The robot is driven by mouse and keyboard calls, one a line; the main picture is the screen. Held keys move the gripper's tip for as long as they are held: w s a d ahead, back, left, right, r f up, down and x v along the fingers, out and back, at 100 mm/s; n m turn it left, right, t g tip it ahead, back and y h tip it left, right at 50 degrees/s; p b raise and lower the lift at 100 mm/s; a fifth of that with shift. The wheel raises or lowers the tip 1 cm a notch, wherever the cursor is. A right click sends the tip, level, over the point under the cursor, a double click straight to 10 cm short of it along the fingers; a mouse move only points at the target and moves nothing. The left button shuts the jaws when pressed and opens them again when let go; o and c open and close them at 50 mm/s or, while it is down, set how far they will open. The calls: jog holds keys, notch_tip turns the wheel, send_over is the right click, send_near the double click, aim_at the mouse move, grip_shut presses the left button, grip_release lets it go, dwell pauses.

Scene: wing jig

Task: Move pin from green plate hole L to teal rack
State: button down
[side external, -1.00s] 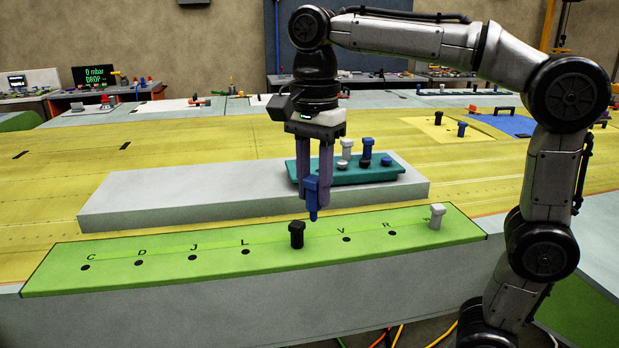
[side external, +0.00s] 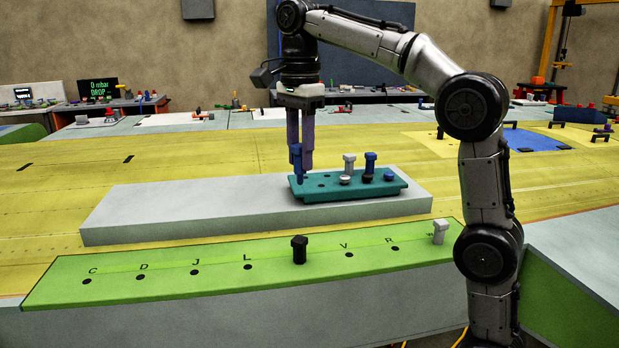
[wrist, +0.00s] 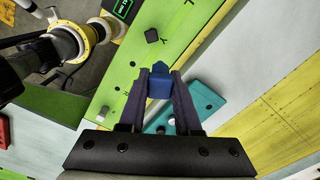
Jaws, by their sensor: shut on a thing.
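My gripper (side external: 300,165) is shut on a blue pin (side external: 297,156). It holds the pin upright over the left end of the teal rack (side external: 350,191); I cannot tell if the tip touches the rack. The wrist view shows the blue pin (wrist: 159,84) between the fingertips, with part of the teal rack (wrist: 208,104) below. The rack holds a white pin (side external: 348,166) and a blue pin (side external: 370,163), with other short pieces around them. On the green plate (side external: 120,265), hole L (side external: 248,267) is empty.
A black pin (side external: 299,249) and a white pin (side external: 440,231) stand in the green plate. The rack rests on a long grey block (side external: 180,207), whose left part is clear. The yellow surface (side external: 60,190) beyond is mostly free.

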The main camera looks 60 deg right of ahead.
jog(key=shift+w+d+f+m, duration=0.65)
jog(key=shift+d+f, duration=0.35)
jog(key=shift+d, duration=1.45)
jog(key=shift+w+d+f+m, duration=0.55)
jog(key=shift+w+d+f, duration=0.4)
jog(key=shift+d, duration=1.45)
jog(key=shift+w+d+f+m, duration=0.6)
jog(key=shift+d+f, duration=0.5)
jog(key=shift+d, duration=1.35)
jog(key=shift+f, duration=0.2)
jog(key=shift+f, duration=1.2)
jog(key=c, duration=0.5)
grip_release()
jog(key=shift+r, duration=3.7)
